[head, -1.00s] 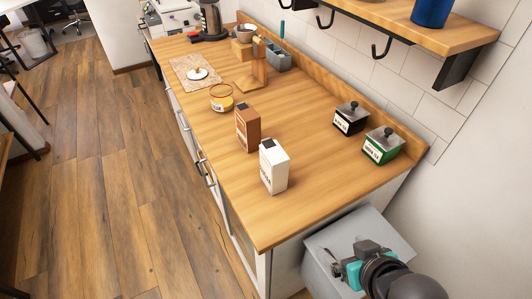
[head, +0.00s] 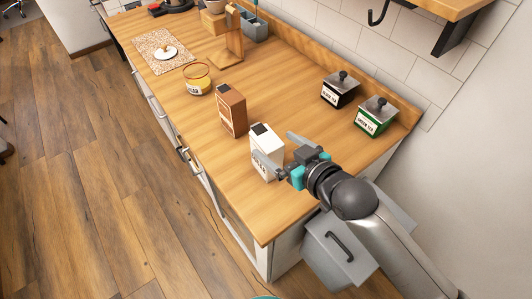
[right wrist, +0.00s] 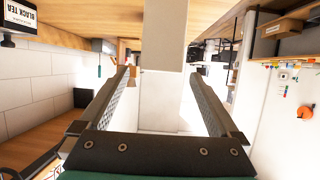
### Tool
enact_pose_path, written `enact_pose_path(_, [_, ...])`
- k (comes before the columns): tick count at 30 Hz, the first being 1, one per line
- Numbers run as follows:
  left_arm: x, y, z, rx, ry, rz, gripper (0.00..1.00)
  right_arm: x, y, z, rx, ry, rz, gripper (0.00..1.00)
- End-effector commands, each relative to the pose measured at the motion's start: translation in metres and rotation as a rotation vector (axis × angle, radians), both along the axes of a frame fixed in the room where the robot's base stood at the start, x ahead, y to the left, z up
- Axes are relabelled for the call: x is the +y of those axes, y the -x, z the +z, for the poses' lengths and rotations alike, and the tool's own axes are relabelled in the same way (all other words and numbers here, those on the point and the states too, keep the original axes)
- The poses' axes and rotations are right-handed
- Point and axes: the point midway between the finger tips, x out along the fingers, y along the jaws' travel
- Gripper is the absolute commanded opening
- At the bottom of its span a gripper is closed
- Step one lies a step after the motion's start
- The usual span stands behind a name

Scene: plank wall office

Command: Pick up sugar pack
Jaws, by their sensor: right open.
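The sugar pack is a white upright box (head: 264,143) with a dark patch on top and dark lettering, standing near the front edge of the wooden counter in the head view. My right gripper (head: 279,149) is open at the pack, with one finger across its front and the other behind its right side. The fingers partly hide the lower part of the pack. In the right wrist view a pale box-like shape (right wrist: 164,35) shows between the two spread fingers (right wrist: 172,85); I cannot tell whether they touch it. My left gripper is not in view.
A brown box (head: 232,110) stands close behind the pack on the left. Black (head: 339,95) and green (head: 372,122) tea tins stand by the wall at right. The counter (head: 238,205) is clear toward its near corner. A shelf overhangs at upper right.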

Motion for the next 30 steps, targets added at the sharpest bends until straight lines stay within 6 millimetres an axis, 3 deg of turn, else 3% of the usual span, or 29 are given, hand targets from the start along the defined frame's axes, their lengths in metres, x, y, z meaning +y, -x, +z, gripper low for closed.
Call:
enact_pose_path(3, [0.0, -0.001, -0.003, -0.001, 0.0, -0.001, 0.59, 0.009, -0.014, -0.007, 0.0, -0.001, 0.0, 0.97])
enact_pose_path(13, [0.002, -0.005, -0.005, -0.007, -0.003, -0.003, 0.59, 0.02, -0.03, -0.016, 0.0, 0.0, 0.0, 0.97])
enact_pose_path(21, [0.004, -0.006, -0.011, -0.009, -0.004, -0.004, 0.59, 0.037, -0.056, -0.03, -0.001, 0.0, 0.0, 0.97])
enact_pose_path(30, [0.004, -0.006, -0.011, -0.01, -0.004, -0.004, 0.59, 0.041, -0.063, -0.034, 0.0, 0.001, 0.0, 0.97])
